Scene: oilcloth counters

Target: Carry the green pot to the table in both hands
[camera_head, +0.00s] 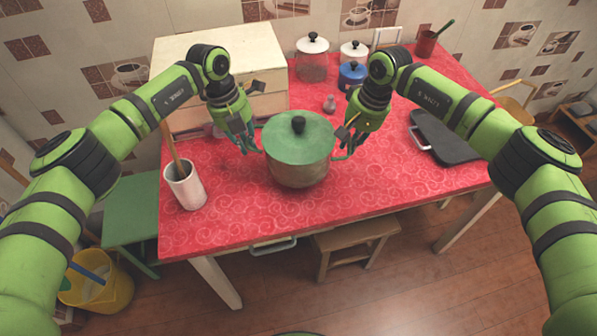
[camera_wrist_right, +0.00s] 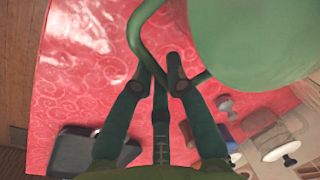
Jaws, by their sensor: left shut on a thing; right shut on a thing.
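The green pot (camera_head: 299,165) has a green lid with a black knob and a brownish lower body. It is upright at the front middle of the red-covered table (camera_head: 235,215); I cannot tell whether its base touches the cloth. My left gripper (camera_head: 252,148) is shut on the pot's left handle. My right gripper (camera_head: 345,150) is shut on the pot's right handle.
A white cup (camera_head: 185,187) with a wooden utensil stands left. A stool (camera_head: 355,233) is under the front edge.

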